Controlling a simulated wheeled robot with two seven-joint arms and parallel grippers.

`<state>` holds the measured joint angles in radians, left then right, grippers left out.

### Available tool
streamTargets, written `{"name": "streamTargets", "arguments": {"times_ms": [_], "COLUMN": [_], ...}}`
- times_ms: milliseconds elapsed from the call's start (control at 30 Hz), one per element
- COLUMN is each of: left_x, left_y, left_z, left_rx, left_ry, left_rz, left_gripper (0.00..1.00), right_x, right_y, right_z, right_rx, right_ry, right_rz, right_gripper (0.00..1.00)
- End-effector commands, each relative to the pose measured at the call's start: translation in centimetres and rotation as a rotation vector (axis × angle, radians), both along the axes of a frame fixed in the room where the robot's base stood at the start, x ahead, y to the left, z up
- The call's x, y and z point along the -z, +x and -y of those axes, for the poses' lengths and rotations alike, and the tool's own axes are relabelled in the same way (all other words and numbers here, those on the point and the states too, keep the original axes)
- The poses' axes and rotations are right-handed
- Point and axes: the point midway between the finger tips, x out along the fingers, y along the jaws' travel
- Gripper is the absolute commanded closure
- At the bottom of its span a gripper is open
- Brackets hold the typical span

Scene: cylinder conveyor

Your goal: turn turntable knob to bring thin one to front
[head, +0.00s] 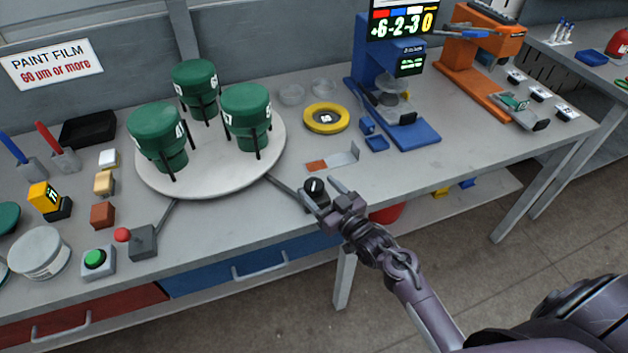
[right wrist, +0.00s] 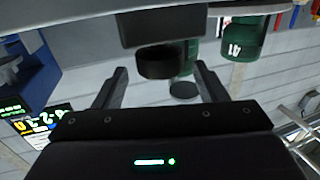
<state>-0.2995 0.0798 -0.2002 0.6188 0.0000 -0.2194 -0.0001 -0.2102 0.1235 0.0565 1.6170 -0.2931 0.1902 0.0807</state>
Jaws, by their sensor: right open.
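The white turntable (head: 210,187) carries three dark green cylinders in black stands: one at front left (head: 157,128), one at the back (head: 194,80) and one at right (head: 247,108). White numbers on them are only partly readable. A black knob (head: 314,186) sits at the table's front edge, right of the turntable, at the end of a grey bar. My right gripper (head: 325,202) is open at the knob. In the right wrist view the knob (right wrist: 163,62) shows between the spread fingers (right wrist: 158,88), with gaps on both sides. My left gripper is out of view.
A red-ball lever box (head: 143,242) and a green button (head: 96,259) stand at front left. A yellow ring (head: 326,118), a small plate (head: 333,160) and a blue measuring stand (head: 400,100) are behind and right of the knob.

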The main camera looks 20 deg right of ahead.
Motion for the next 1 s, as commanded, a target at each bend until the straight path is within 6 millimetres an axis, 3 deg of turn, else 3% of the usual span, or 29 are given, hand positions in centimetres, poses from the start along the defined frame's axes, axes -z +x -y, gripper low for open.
{"name": "streamTargets", "arguments": {"times_ms": [233,567,867,1000], "left_x": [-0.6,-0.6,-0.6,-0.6], "left_y": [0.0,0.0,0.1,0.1], "left_z": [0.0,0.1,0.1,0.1], "left_rx": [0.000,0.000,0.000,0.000], "left_ry": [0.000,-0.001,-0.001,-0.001], "left_rz": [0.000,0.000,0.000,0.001], "left_gripper": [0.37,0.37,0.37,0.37], "right_x": [-0.1,0.0,0.0,0.0], "right_y": [2.7,2.9,2.9,2.9], "right_z": [-0.8,-0.9,-0.9,-0.8], "right_rx": [-0.001,0.000,0.000,-0.004], "right_ry": [0.001,0.000,0.000,0.000], "right_rz": [0.001,-0.001,-0.001,-0.001], "right_gripper": [0.34,0.36,0.75,0.78]}}
